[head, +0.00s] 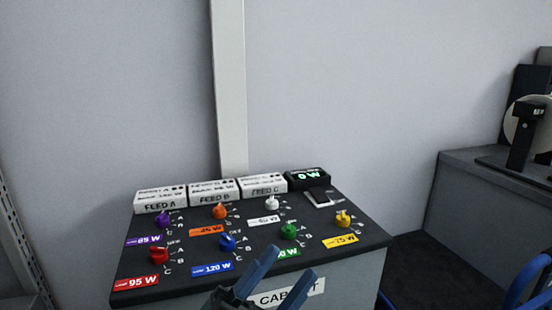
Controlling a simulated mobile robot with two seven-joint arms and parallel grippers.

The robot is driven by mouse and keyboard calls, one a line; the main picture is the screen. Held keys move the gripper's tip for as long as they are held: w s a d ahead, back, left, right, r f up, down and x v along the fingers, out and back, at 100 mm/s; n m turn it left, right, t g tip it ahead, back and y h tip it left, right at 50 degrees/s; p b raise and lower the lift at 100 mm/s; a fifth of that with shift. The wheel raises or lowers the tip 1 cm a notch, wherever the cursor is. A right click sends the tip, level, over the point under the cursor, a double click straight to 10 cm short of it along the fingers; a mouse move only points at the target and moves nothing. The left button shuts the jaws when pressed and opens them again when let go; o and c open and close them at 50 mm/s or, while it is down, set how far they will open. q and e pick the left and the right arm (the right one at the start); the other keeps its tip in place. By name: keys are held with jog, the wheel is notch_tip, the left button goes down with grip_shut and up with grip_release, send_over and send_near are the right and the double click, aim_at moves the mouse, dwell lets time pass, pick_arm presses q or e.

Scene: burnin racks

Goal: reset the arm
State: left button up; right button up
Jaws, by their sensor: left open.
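My left gripper (281,279) shows at the bottom centre of the head view. Its two blue fingers are spread apart and nothing is between them. It is in front of the near edge of a dark control panel (190,283) on a grey cabinet and hides part of the cabinet's white label (310,291). The panel carries several coloured knobs, among them a red one (158,256), a blue one (227,242), a green one (289,231) and a yellow one (343,218). My right gripper is not in view.
White boxes marked FEED A (160,206), FEED B (215,199) and FEED C (263,190) stand along the panel's back, beside a black display (307,179). A grey bench (482,178) with dark equipment stands at the right. A blue curved rail (522,287) shows at the lower right.

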pick_arm(q)
jog(key=a+f+n+t+y, duration=0.5)
jog(key=a+f+n+y, duration=0.4)
jog(key=f+n+y, duration=0.45)
jog(key=s+a+f+n+g+y+p, duration=0.6)
jog(key=s+f+n+g+p, duration=0.1)
jog(key=p, duration=0.9)
jog(key=shift+s+n+g+p, duration=0.4)
jog(key=shift+s+n+g, duration=0.25)
jog(key=shift+n+g, duration=0.35)
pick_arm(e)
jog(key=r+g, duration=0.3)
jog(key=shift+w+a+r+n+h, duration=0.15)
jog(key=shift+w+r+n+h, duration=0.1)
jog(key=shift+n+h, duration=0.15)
pick_arm(q)
jog(key=shift+r, duration=0.1)
